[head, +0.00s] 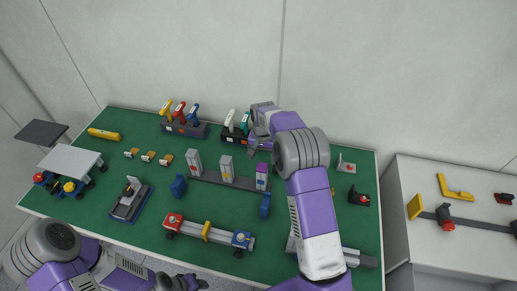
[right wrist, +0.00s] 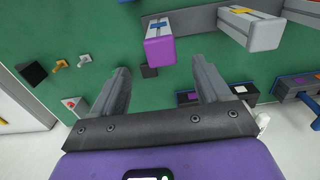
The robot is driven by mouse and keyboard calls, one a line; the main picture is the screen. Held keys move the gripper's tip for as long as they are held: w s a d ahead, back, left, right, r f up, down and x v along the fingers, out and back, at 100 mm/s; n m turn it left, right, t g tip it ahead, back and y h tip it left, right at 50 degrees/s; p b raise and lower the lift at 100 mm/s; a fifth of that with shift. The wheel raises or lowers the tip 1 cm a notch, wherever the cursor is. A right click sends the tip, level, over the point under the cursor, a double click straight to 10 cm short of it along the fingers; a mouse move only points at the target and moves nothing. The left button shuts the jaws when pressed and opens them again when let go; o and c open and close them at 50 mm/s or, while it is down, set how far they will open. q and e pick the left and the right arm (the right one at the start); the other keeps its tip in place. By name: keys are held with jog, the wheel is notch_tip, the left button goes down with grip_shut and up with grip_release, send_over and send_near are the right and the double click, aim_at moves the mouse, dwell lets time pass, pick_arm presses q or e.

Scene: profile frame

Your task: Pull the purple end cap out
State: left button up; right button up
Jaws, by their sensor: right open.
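The purple end cap (right wrist: 160,50) is on the end of a grey upright post (right wrist: 170,23) in the right wrist view. In the head view the purple cap (head: 262,168) tops the rightmost of several posts on a grey bar (head: 208,178). My right gripper (right wrist: 160,72) is open and empty. Its fingers point toward the cap, which appears between and beyond the fingertips; contact is not visible. In the head view the right gripper (head: 257,142) is above the table behind that post, partly hidden by my arm. My left gripper (head: 187,283) is low at the front edge, its jaws unclear.
Neighbouring posts carry a yellow marking (head: 226,160) and a red marking (head: 195,160). Tool holders (head: 185,129) stand at the back of the green table (head: 140,220). A white cabinet (head: 455,250) stands at right.

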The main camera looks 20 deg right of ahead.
aim_at(262, 166)
notch_tip(262, 166, down, 5)
jog(key=shift+w+r, duration=0.1)
jog(key=shift+r, duration=0.1)
jog(key=shift+f, duration=0.85)
jog(key=shift+c, duration=0.2)
jog(key=c, duration=1.1)
jog(key=shift+r, duration=0.25)
jog(key=shift+r+p, duration=0.6)
jog(key=shift+r, duration=0.15)
jog(key=shift+r, duration=0.1)
